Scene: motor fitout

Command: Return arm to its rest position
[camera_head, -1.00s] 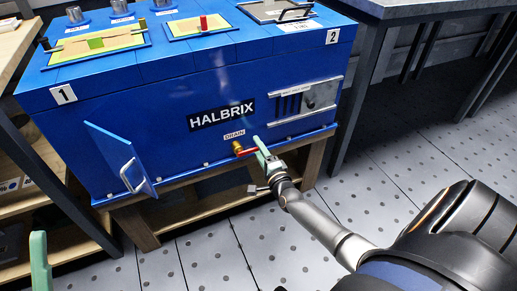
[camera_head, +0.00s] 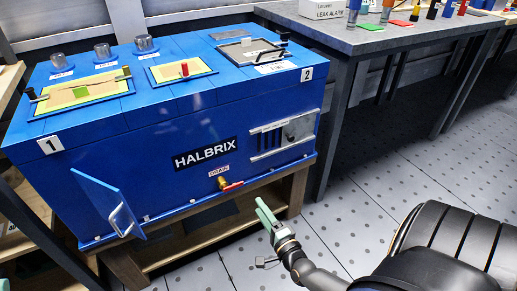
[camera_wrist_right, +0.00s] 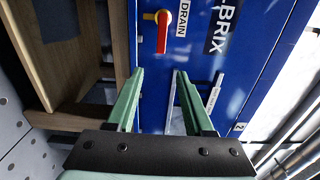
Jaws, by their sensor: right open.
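My right gripper (camera_head: 266,216) is open and empty, in front of the blue Halbrix cabinet (camera_head: 150,150) and below its front panel. Its two green fingers also show in the right wrist view (camera_wrist_right: 158,88), with a gap between them. The drain valve, with a brass body and red handle (camera_head: 232,186), is on the cabinet front, apart from the fingers; its red handle also shows in the right wrist view (camera_wrist_right: 162,32).
A blue door (camera_head: 112,205) stands open at the cabinet's lower left. A grey workbench (camera_head: 370,38) with bottles and coloured items stands at the right. The wooden stand (camera_head: 215,220) is under the cabinet. The tiled floor (camera_head: 385,170) between gripper and workbench is clear.

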